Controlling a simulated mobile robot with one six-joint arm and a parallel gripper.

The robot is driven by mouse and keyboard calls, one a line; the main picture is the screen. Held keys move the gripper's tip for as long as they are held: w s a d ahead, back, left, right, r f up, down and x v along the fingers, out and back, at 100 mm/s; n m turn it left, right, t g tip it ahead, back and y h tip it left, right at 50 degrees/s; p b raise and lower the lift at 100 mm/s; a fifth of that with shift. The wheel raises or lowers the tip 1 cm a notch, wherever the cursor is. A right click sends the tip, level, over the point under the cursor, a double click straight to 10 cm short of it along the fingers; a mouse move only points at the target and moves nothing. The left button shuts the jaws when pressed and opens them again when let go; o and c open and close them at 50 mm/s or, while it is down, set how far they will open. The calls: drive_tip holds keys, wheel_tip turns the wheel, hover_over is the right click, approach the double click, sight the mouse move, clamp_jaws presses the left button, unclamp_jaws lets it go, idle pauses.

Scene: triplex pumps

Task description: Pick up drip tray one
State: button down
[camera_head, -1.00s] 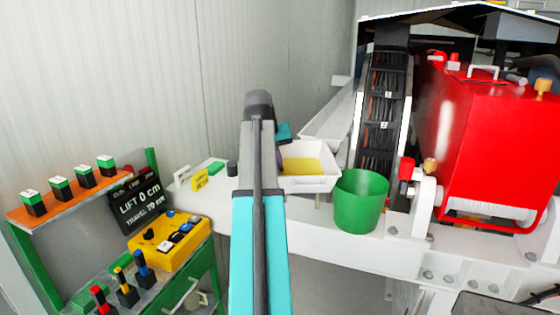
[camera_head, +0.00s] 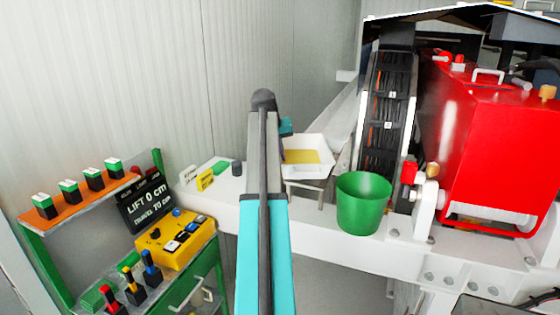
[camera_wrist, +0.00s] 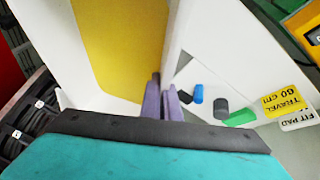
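Drip tray one appears to be the white tray (camera_head: 308,173) with a yellow inside, just right of my arm in the head view. Its underside shows a gap above a small grey support (camera_head: 322,187), so it looks raised. In the wrist view the tray (camera_wrist: 62,45) fills the upper left, its yellow floor beside my fingers. My gripper (camera_wrist: 164,104) has its two purple fingers close together at the tray's near wall, one on each side, so it looks shut on that wall.
A green bucket (camera_head: 362,205) stands right of the tray on the white beam. A cable chain (camera_head: 385,115) and red tank (camera_head: 490,140) are behind and to the right. A yellow control box (camera_head: 175,240) and green cart (camera_head: 190,285) are at left.

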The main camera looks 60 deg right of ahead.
drive_tip(key=shift+d, duration=0.1)
idle(0.3)
drive_tip(key=shift+w+d, duration=0.35)
drive_tip(key=shift+d, duration=0.2)
drive_tip(key=shift+s+a+f+p, duration=0.1)
drive_tip(key=shift+f+p, duration=0.6)
drive_tip(key=shift+f, duration=0.1)
drive_tip(key=shift+f+p, duration=0.4)
drive_tip(key=shift+f, duration=0.6)
drive_tip(key=shift+f, duration=0.15)
drive_tip(key=c, duration=2)
unclamp_jaws()
drive_tip(key=shift+b+v, duration=1.6)
drive_tip(key=shift+v, duration=4.5)
drive_tip(key=shift+o, duration=0.3)
